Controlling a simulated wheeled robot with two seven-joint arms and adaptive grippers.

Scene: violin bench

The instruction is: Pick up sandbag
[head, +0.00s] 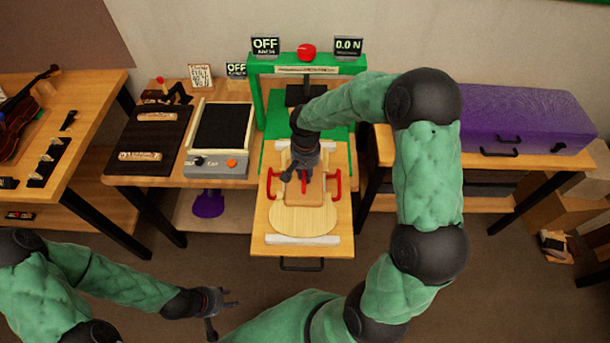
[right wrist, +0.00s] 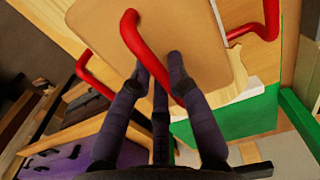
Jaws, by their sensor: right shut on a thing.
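A flat tan slab with rounded corners (head: 303,203), which I take to be the sandbag, lies over a pale violin-shaped plate (head: 303,222) on the pull-out wooden board of the green press. In the right wrist view the slab (right wrist: 190,28) carries a red bar handle (right wrist: 143,45). My right gripper (right wrist: 162,75) is shut on this handle from above; its fingers hide part of it. In the head view the right gripper (head: 301,180) covers the slab's middle. My left gripper (head: 224,308) is empty and open, low in front of the benches.
Red clamps (head: 334,185) stand on both sides of the slab. The green press frame (head: 257,105) rises behind it. A scale-like box (head: 218,140) is to the left, a purple case (head: 525,115) to the right. A purple item (head: 208,204) lies on the lower shelf.

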